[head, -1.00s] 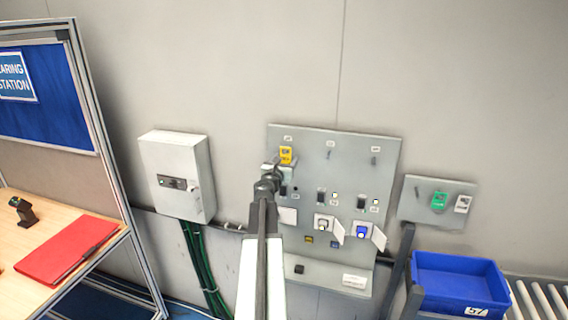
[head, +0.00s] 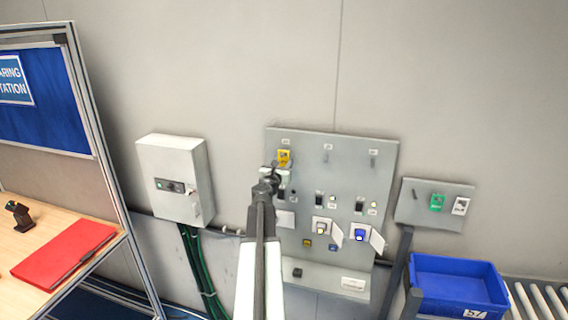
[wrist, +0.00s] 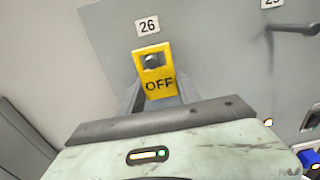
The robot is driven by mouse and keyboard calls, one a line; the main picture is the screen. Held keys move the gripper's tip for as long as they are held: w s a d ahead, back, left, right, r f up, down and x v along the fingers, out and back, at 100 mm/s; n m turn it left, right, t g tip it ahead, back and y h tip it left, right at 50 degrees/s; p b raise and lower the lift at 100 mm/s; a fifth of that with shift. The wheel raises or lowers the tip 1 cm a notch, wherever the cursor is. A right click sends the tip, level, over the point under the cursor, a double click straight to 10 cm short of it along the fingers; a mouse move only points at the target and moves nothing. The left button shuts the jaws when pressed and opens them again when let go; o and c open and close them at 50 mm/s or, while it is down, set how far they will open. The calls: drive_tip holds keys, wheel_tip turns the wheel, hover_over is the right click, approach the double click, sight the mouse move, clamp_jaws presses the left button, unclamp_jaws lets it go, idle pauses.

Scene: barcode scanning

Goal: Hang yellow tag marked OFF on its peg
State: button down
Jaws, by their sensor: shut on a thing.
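The yellow tag marked OFF (wrist: 157,83) is held upright in my gripper (wrist: 155,100), close in front of the grey panel (wrist: 211,50). The tag also shows in the head view (head: 284,157) at the panel's upper left. In the wrist view the tag is just below the label 26 (wrist: 147,26), and a dark round peg end (wrist: 153,60) shows at the hole near its top. I cannot tell how far the peg goes through the hole. My gripper's fingers are partly hidden behind its body.
Another peg (wrist: 295,29) sticks out at the wrist view's upper right. A small board with a green tag (head: 437,202) is to the right, above a blue bin (head: 455,284). A grey box (head: 175,178) is on the wall to the left, beside a desk with a red folder (head: 65,252).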

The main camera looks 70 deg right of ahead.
drive_tip(key=shift+r, duration=0.25)
drive_tip(key=shift+a, duration=0.15)
idle(0.5)
drive_tip(key=shift+a, duration=0.75)
drive_tip(key=shift+a, duration=0.25)
idle(0.4)
drive_tip(key=shift+s+a, duration=0.15)
drive_tip(key=shift+a, duration=1.5)
approach(283, 162)
drive_tip(key=shift+a+r, duration=0.1)
drive_tip(key=shift+a, duration=0.55)
